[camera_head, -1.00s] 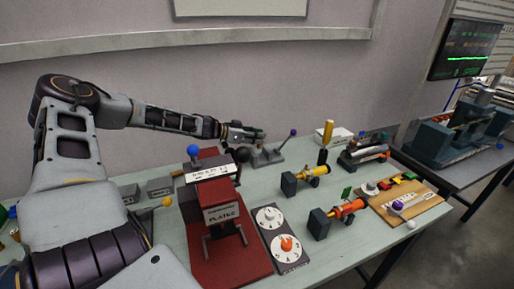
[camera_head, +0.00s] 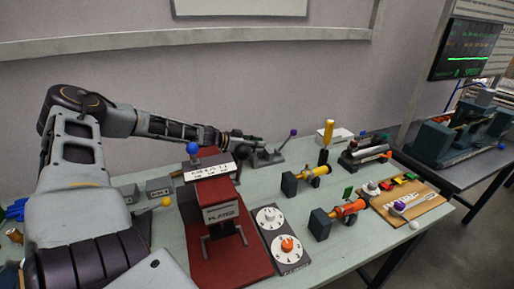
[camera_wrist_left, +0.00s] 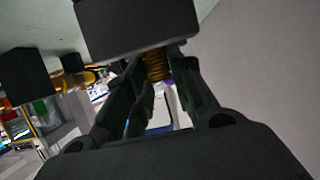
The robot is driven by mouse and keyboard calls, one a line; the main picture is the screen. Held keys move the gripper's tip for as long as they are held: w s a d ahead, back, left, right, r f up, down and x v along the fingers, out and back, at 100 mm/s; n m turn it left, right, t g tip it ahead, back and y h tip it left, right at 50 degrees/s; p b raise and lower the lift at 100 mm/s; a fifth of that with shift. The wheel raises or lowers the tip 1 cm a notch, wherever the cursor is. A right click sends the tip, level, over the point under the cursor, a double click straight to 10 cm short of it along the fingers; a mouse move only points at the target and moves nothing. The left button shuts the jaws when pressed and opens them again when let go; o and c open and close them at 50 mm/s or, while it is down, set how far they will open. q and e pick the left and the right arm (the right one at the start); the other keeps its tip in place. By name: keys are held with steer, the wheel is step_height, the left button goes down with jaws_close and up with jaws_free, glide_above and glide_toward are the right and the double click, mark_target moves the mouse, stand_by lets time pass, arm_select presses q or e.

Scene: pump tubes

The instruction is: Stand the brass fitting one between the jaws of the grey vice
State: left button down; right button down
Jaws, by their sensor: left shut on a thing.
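My left gripper (camera_head: 247,142) reaches in from the left and is low at the back of the table, beside the grey vice (camera_head: 268,157) with its purple-knobbed lever. In the left wrist view, my left gripper (camera_wrist_left: 152,90) is shut on the ribbed brass fitting one (camera_wrist_left: 156,66). A large dark block (camera_wrist_left: 130,28) is close to the fingertips and hides the fitting's far end; I cannot tell whether they touch. In the head view the fitting is too small and covered to make out. My right gripper is not in view.
A red press (camera_head: 222,205) with a blue knob stands in front of my left forearm. A dial panel (camera_head: 281,240), a yellow valve (camera_head: 314,171) and an orange valve (camera_head: 345,209) are to its right. A wooden board (camera_head: 425,205) with small parts lies at the right.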

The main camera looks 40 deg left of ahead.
arm_select(q)
steer(key=shift+f, duration=0.2)
steer(key=shift+f+b, duration=0.2)
steer(key=shift+b, duration=0.15)
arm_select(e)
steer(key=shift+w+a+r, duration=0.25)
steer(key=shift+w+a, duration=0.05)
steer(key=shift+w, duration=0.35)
arm_select(q)
steer(key=shift+f, duration=0.15)
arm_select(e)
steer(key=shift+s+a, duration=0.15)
